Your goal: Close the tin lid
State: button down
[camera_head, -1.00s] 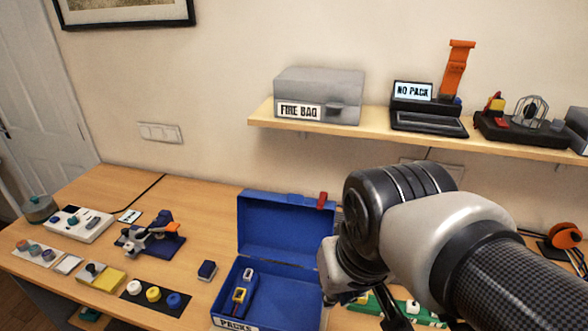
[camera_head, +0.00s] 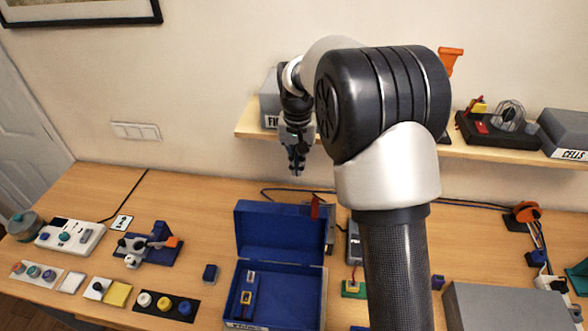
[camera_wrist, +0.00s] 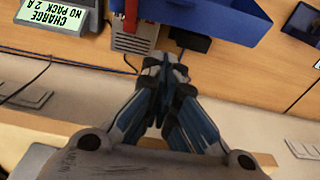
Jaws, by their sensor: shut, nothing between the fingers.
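The blue tin (camera_head: 230,308) stands on the table with its lid (camera_head: 270,229) open and upright at the back. A red tab (camera_head: 315,207) shows at the lid's upper right corner. Two packs (camera_head: 248,296) with yellow and white parts lie in the tin's left side. My gripper (camera_head: 297,173) is shut and empty, pointing down, above the lid's top edge and apparently farther back towards the wall. In the wrist view my gripper (camera_wrist: 166,68) is shut, with part of the blue tin (camera_wrist: 225,18) beyond its tips.
A shelf (camera_head: 470,150) runs along the wall behind my gripper, carrying a grey box (camera_head: 268,100) and other devices. A charger display (camera_wrist: 55,15) shows in the wrist view. A small dark block (camera_head: 210,272) lies left of the tin. A grey box (camera_head: 510,305) stands at the right.

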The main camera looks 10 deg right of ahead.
jog(key=s+f, duration=0.1)
jog(key=f, duration=0.1)
jog(key=s+f, duration=0.1)
jog(key=f, duration=0.2)
jog(key=s+a+f, duration=0.1)
jog(key=f, duration=0.2)
jog(key=shift+s+a+f, duration=0.1)
jog(key=shift+f, duration=0.1)
jog(key=shift+b, duration=0.4)
